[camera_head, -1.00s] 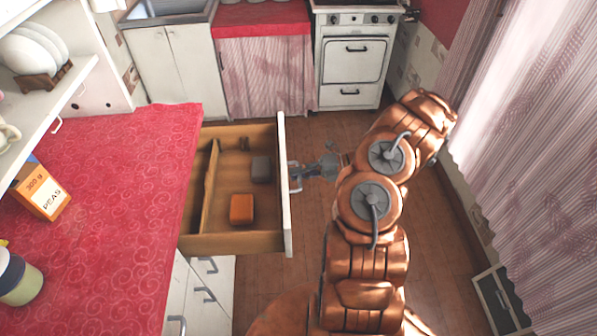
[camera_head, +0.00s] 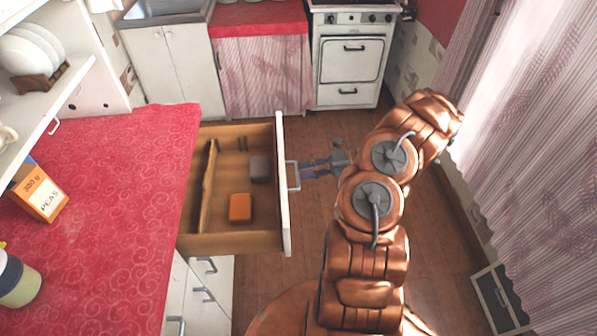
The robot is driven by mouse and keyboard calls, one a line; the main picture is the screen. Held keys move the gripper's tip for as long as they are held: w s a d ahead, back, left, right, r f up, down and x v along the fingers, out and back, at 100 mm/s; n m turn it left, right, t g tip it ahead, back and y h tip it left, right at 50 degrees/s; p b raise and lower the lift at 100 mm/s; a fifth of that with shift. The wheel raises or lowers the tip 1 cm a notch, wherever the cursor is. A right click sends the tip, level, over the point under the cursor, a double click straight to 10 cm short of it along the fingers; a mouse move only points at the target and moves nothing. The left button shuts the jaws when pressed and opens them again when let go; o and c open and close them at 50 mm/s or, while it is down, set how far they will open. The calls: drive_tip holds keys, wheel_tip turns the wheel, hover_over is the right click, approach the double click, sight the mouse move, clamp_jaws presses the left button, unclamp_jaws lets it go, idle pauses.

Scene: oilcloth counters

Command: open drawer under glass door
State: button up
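A wooden drawer (camera_head: 187,243) with a white front (camera_head: 283,195) stands pulled far out from the counter on the left. Its grey bar handle (camera_head: 293,176) is on the outer face. An orange block (camera_head: 240,207) and a grey block (camera_head: 260,169) lie inside, right of a wooden divider. My gripper (camera_head: 306,173) is just right of the handle, with its tips close to it. Whether they touch the handle, and how wide the fingers are, is too small to tell. No glass door is visible in this view.
The red-topped counter (camera_head: 130,220) carries an orange peas box (camera_head: 40,193) and a jar (camera_head: 17,280). More drawers (camera_head: 202,290) sit below, shut. A white oven (camera_head: 351,65) stands at the back and a curtain (camera_head: 540,130) hangs at right. Brown floor (camera_head: 275,285) is clear between.

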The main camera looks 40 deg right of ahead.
drive_tip(key=v, duration=0.9)
drive_tip(key=shift+a, duration=0.1)
drive_tip(key=a+r+n+g+h, duration=0.1)
drive_tip(key=a+r+n+g, duration=0.2)
drive_tip(key=a+r+n, duration=0.5)
drive_tip(key=a+r+n+g+h, duration=0.1)
drive_tip(key=a+r+n+g, duration=0.25)
drive_tip(key=a+n, duration=0.4)
drive_tip(key=a+r+n+g, duration=0.4)
drive_tip(key=a+r+n, duration=0.15)
drive_tip(key=a, duration=0.45)
drive_tip(key=s+a+r+n+g+h, duration=0.1)
drive_tip(key=s+a+r+n+h, duration=0.1)
drive_tip(key=s+a+n+h, duration=0.3)
drive_tip(key=s+a+r+n+h, duration=0.1)
drive_tip(key=s+a+n, duration=0.1)
drive_tip(key=s+n, duration=0.45)
drive_tip(key=s+d+n+t+h, duration=0.1)
drive_tip(key=s+d+n+h, duration=0.1)
drive_tip(key=s+n+h, duration=0.3)
drive_tip(key=shift+s+d+r+n+t, duration=0.15)
drive_tip(key=shift+s+d+n+t, duration=0.15)
drive_tip(key=shift+s+n, duration=2.45)
